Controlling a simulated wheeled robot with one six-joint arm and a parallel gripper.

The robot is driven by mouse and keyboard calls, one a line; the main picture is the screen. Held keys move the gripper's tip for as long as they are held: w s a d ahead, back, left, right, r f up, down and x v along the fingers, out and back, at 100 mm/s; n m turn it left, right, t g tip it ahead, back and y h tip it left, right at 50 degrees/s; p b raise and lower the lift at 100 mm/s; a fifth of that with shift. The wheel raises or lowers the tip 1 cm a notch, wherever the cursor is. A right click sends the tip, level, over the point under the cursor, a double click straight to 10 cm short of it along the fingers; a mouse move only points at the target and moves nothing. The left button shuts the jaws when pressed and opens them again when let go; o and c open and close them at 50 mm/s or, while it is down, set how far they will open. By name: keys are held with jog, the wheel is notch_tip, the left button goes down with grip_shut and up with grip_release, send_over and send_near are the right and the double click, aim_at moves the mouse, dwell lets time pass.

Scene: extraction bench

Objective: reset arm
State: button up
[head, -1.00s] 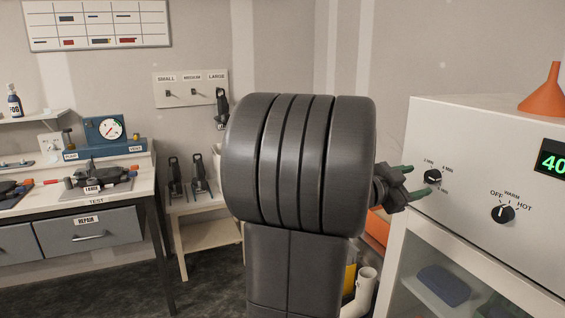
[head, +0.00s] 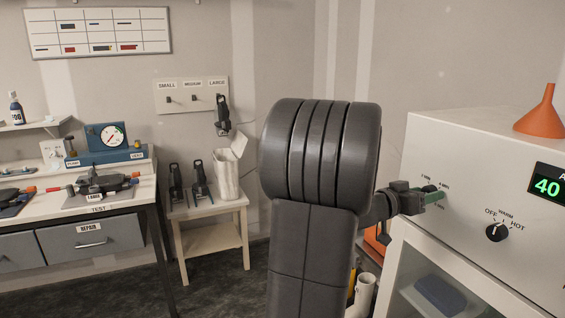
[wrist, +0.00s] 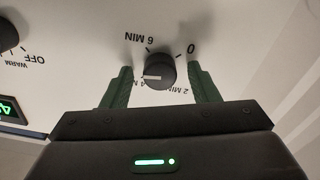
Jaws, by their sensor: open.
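My gripper (head: 436,196) has green fingers and is at the front of the white machine, at its left dial. In the wrist view my gripper (wrist: 160,86) is open, with one finger on each side of the black timer knob (wrist: 160,73). The knob shows between the fingertips, and I cannot tell if they touch it. Its labels read 0, 2 MIN, 4 MIN and 6 MIN, upside down in this view; its white line points toward the 4 MIN side. In the head view my gripper mostly hides this knob. My dark arm fills the middle of the head view.
The white machine (head: 455,150) carries an OFF/WARM/HOT knob (head: 497,232), a green display (head: 547,187) and an orange funnel (head: 542,114) on top. A small table (head: 205,209) with a white container (head: 227,175) stands left of my arm. A workbench (head: 140,190) is further left.

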jog(key=n+p, duration=0.2)
jog(key=n, duration=0.3)
jog(key=shift+r, duration=0.15)
jog(key=n+p, duration=0.2)
jog(key=n, duration=0.3)
jog(key=shift+n+p, duration=1.55)
jog(key=shift+n, duration=2.75)
